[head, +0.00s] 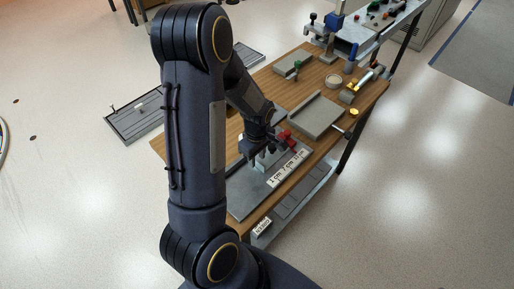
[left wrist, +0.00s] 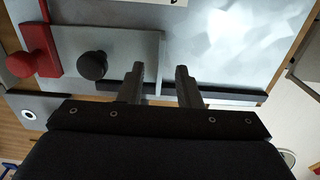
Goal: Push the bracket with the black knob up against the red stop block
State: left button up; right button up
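The bracket (left wrist: 125,48) is a grey plate with a round black knob (left wrist: 92,65) in the left wrist view. The red stop block (left wrist: 48,62) with its red knob is left of it; I see no clear gap between them, but cannot tell if they touch. In the head view the red block (head: 285,138) is beside my left gripper (head: 261,155), which is low over the grey plate. In the left wrist view the left gripper's fingers (left wrist: 161,88) are apart, near the bracket's right end; contact is unclear. My right gripper is out of view.
The grey base plate (head: 245,193) lies on the wooden table (head: 318,153), with a dark rail (left wrist: 235,93) along one edge. A grey tray (head: 316,115), a yellow-ended part (head: 354,112) and a round dish (head: 333,80) are farther back.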

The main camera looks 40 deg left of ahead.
pick_arm(q)
jog(key=shift+f, duration=0.9)
grip_shut()
grip_release()
jog(key=shift+r, duration=3.9)
